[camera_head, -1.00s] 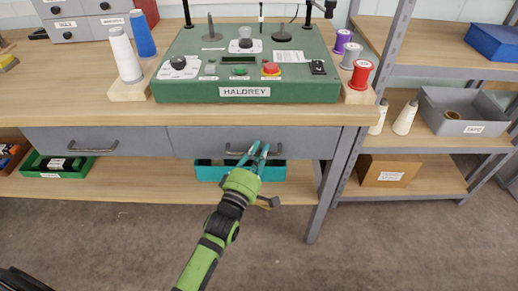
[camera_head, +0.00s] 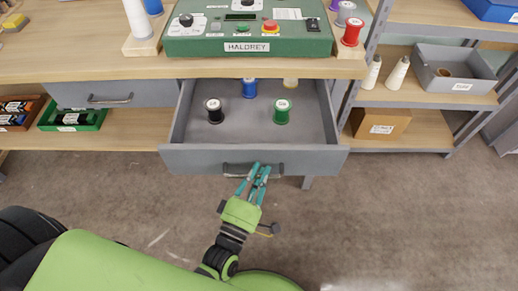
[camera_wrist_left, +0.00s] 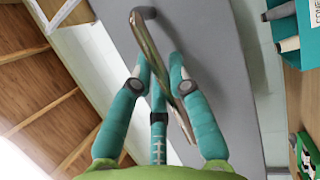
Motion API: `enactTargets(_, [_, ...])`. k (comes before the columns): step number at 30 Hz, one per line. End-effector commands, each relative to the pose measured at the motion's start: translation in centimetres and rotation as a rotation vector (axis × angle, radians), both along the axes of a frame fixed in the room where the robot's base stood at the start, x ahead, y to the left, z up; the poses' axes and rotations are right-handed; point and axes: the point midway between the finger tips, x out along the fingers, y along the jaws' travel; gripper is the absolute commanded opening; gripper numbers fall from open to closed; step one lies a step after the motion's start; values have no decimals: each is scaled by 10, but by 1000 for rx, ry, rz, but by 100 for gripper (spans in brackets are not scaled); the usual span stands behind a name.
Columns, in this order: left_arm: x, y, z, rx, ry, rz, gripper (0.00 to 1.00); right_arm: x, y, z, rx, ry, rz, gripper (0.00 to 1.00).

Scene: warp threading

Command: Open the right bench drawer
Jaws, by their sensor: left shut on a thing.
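The right bench drawer (camera_head: 190,160) is pulled far out from under the bench, its grey inside open to view. It holds several spools: a black one (camera_head: 214,112), a blue one (camera_head: 249,88), a green one (camera_head: 282,112) and a pale one (camera_head: 290,82) at the back. My left gripper (camera_head: 256,172) is at the drawer's dark bar handle (camera_head: 279,168), shut on it. In the left wrist view, the handle (camera_wrist_left: 158,50) runs between my teal fingers (camera_wrist_left: 157,75) in front of the grey drawer face (camera_wrist_left: 210,50). My right gripper is not in view.
The left bench drawer (camera_head: 70,95) is shut. A green control box (camera_head: 190,46) stands on the bench top. A lower shelf with a green bin (camera_head: 98,118) lies below. A metal shelf unit (camera_head: 420,138) stands right. The floor in front is clear.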

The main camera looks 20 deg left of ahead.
Motion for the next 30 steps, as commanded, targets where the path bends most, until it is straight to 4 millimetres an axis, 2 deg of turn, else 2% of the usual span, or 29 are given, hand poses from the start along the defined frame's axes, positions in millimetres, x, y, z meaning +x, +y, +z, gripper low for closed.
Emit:
enactTargets(1, [-9,-2,0,1,5,-2,0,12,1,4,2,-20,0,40])
enactTargets(3, [-19,-5,0,3,4,-1,0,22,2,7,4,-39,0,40])
enactTargets(6, [-29,-8,0,3,2,-1,0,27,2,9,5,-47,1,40])
enactTargets(12, [-39,-11,0,3,1,-1,0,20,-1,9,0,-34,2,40])
enactTargets(18, [-40,-11,-1,3,0,0,0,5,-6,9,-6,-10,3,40])
enactTargets(23, [-40,-11,-1,3,0,-1,0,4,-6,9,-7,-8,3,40])
enactTargets(24, [-40,-11,-1,3,0,-1,22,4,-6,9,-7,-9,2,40])
enactTargets(25, [-40,-11,-1,3,0,-1,30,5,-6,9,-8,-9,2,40])
enactTargets(30, [-40,-11,-1,2,0,-1,30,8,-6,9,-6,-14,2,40])
